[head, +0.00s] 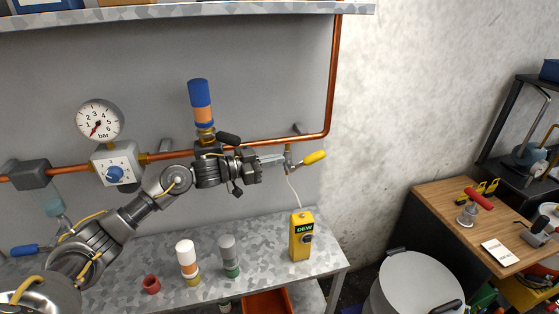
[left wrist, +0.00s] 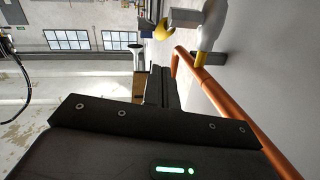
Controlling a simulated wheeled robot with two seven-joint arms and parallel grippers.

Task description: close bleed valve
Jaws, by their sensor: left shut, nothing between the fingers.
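The bleed valve (head: 288,158) is a small fitting below the copper pipe, with a yellow lever handle (head: 314,157). The handle points right and slightly up, and a thin white hose hangs from the fitting. My left gripper (head: 280,158) reaches in from the left with its fingers shut and empty. Its tips are close to the left side of the valve body; I cannot tell if they touch. In the left wrist view the shut fingers (left wrist: 160,88) point toward the yellow handle (left wrist: 161,30), which shows beyond them. My right gripper is out of view.
The copper pipe (head: 330,85) runs along the wall and turns upward. A pressure gauge (head: 100,120) and a blue-orange filter (head: 201,102) are at left. A yellow DEW meter (head: 301,236) and several bottles stand on the metal bench (head: 265,240). The wall right of the handle is clear.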

